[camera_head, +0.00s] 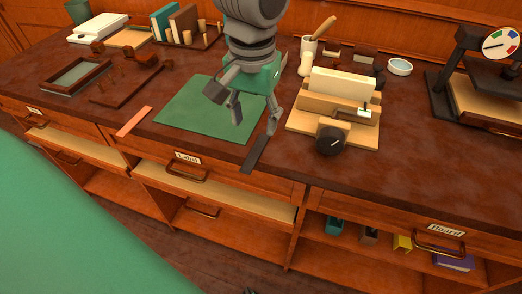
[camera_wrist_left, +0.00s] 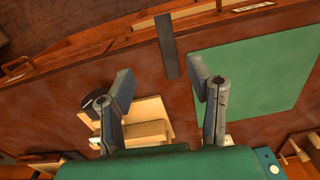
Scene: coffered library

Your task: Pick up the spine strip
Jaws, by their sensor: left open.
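A dark grey flat strip (camera_head: 255,153) lies on the table at the front edge, beside the right front corner of a green mat (camera_head: 205,108). A salmon-coloured strip (camera_head: 133,121) lies left of the mat. I cannot tell from looks alone which is the spine strip. My left gripper (camera_head: 254,116) is open and empty above the mat's right side, its fingers pointing down near the dark strip. In the left wrist view the dark strip (camera_wrist_left: 167,46) shows beyond the gap between the spread fingertips (camera_wrist_left: 160,74), apart from both. My right gripper is not seen.
A wooden jig with a dark knob (camera_head: 331,140) stands close right of the gripper. A black press with a dial (camera_head: 470,75) is at far right. Frames (camera_head: 75,75) and a wooden rack (camera_head: 128,86) stand left. Drawers sit open below the table edge.

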